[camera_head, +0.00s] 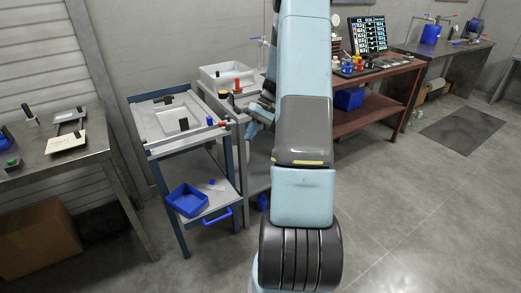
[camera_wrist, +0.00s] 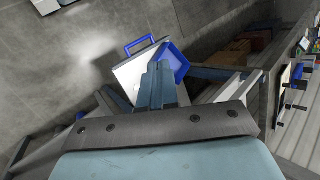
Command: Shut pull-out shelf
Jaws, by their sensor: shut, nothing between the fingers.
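The pull-out shelf (camera_head: 226,194) is the pale lower board of the blue-framed cart. It has a blue handle (camera_head: 216,217) on its front edge, and the front edge juts out past the cart's frame. A blue bin (camera_head: 187,201) and a small pale item (camera_head: 214,185) lie on it. In the wrist view, the shelf (camera_wrist: 128,72), its handle (camera_wrist: 140,43) and the bin (camera_wrist: 181,66) show beyond the fingers. My gripper (camera_wrist: 158,72) is shut and empty. In the head view, my gripper (camera_head: 256,121) is near the cart's upper right side, above and apart from the handle, and partly hidden by my arm.
The cart's top tray (camera_head: 150,128) holds small black, blue and red items. A metal table (camera_head: 95,140) stands at left, with a cardboard box (camera_head: 42,238) below. A red-brown workbench (camera_head: 380,85) stands behind my arm.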

